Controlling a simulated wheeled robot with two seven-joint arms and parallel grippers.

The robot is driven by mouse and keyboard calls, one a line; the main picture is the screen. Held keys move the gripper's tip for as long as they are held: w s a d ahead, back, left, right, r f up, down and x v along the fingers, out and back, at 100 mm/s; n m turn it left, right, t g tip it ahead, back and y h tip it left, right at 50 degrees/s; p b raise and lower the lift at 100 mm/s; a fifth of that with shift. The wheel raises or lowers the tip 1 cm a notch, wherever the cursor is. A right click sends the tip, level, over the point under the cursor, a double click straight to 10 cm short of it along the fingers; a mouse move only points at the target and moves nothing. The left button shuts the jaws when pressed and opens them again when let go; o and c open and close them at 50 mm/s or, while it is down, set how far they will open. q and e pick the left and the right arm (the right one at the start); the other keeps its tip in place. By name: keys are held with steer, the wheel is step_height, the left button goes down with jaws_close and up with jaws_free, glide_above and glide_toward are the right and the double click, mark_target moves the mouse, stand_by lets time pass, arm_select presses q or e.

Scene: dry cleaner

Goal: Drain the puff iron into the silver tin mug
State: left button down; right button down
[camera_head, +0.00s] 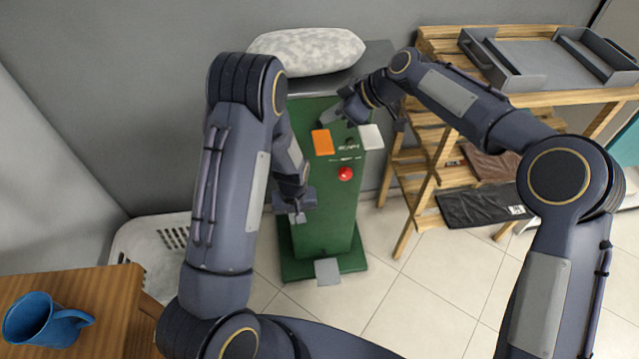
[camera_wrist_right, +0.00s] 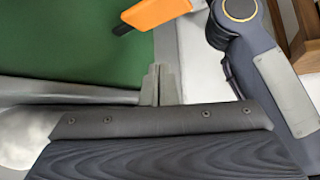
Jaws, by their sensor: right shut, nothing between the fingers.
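The puff iron is a green cabinet (camera_head: 322,215) with a white speckled pad (camera_head: 307,50) on its grey top. Its front has an orange handle (camera_head: 322,142), a white handle (camera_head: 371,137) and a red button (camera_head: 345,174); a grey pedal (camera_head: 327,271) is at the base. My right gripper (camera_head: 328,118) is at the cabinet's upper front, just above the orange handle. In the right wrist view its fingers (camera_wrist_right: 160,85) are together and empty, apart from the orange handle (camera_wrist_right: 155,12). My left gripper (camera_head: 297,217) hangs before the cabinet's left side; its jaws are unclear. I see no silver tin mug.
A wooden rack (camera_head: 425,185) with a grey tray (camera_head: 535,65) and folded dark cloths (camera_head: 480,207) is at right. Tiled floor is clear in front.

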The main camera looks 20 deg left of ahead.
steer(key=v, duration=1)
steer(key=shift+d+r, duration=0.15)
steer(key=shift+r, duration=0.05)
arm_select(q)
steer(key=s+d+f+b, duration=0.1)
steer(key=s+d, duration=0.4)
steer(key=s, duration=0.3)
steer(key=shift+s, duration=0.25)
arm_select(e)
steer(key=shift+f, duration=0.6)
stand_by(0.4)
arm_select(q)
steer(key=shift+d, duration=0.1)
stand_by(0.3)
